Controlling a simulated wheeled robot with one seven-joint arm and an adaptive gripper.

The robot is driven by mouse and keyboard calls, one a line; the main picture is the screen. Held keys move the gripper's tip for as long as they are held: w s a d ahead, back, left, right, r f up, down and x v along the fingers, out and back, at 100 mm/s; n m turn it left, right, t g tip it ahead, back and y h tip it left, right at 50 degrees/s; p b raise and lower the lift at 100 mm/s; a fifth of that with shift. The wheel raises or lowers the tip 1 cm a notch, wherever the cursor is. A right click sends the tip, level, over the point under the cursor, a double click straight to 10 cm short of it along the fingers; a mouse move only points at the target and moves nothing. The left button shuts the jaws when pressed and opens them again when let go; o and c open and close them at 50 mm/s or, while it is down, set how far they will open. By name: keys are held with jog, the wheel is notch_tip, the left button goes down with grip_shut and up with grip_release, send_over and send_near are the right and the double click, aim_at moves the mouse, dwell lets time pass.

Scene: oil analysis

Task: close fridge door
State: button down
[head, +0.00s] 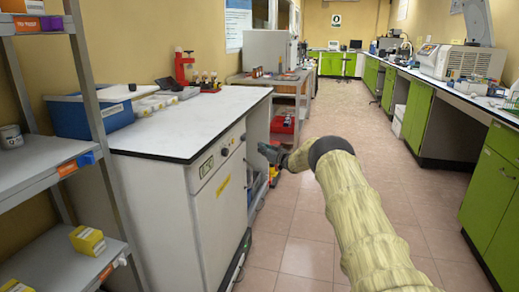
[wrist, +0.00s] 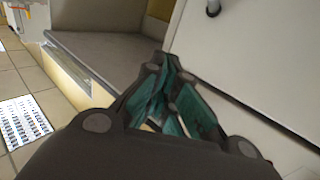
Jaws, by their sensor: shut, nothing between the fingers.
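The white fridge (head: 168,215) stands under the left counter. Its door (head: 220,200), with a yellow label, looks roughly in line with the front; I cannot tell whether a gap is left. My gripper (head: 266,150) is just right of the door's far edge, in front of the recess beside the fridge. In the wrist view my gripper (wrist: 160,66) is shut and empty, its teal pads drawn together. A white panel (wrist: 245,50) with a small dark knob lies to its right. I cannot tell whether the fingers touch it.
A white-topped counter (head: 190,125) is above the fridge. A metal shelf rack (head: 95,95) stands at the near left. Green cabinets (head: 492,200) line the right wall. The tiled aisle (head: 290,255) between is clear.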

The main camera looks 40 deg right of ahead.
jog(key=s+d+p, duration=0.2)
jog(key=s+d, duration=0.5)
jog(key=s, duration=0.2)
jog(key=s+a+f+m+g, duration=0.1)
jog(key=s+a+f+g, duration=0.15)
jog(key=a+f, duration=0.9)
jog(key=s+a+f+m+g, duration=0.2)
jog(key=s+a+f, duration=0.1)
jog(key=a+f, duration=0.9)
jog(key=s+a+f+g, duration=0.3)
jog(key=s+a+f, duration=0.5)
jog(key=s+a, duration=0.4)
jog(key=s+a+f+g, duration=0.3)
jog(key=s+a+f, duration=0.4)
jog(key=s+a, duration=0.55)
jog(key=s+a+r+n+g, duration=0.1)
jog(key=s+a+g, duration=0.15)
jog(key=s, duration=0.95)
jog(key=s+a+g+h, duration=0.15)
jog(key=s+a, duration=0.25)
jog(key=s, duration=0.8)
jog(key=s+a+r+n+g+y, duration=0.1)
jog(key=s+a+g, duration=0.2)
jog(key=s, duration=1)
notch_tip(320, 180, up, 23)
jog(key=p, duration=2.3)
jog(key=shift+s+a+r+h, duration=0.15)
jog(key=shift+s+r+h, duration=0.05)
jog(key=shift+s+h, duration=0.15)
